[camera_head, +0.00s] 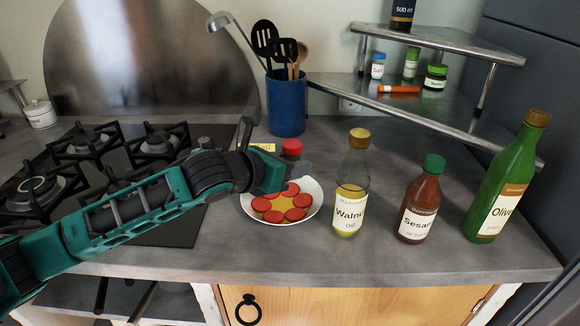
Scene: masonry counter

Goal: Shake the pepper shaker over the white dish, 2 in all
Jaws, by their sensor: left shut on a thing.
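The white dish (318,205) lies on the counter with a ring of red tomato slices around a yellow middle. My left gripper (288,170) comes in from the left and is above the dish's far edge. It is shut on the pepper shaker (291,148), whose red cap shows above the fingers. The shaker looks about upright; its lower part is mostly hidden by the gripper. My right gripper is not in view.
Walnut oil (348,200), sesame (417,205) and olive oil (502,190) bottles stand right of the dish. A blue utensil holder (286,103) stands behind. A gas hob (90,165) is at left. A metal shelf (440,112) with jars is back right.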

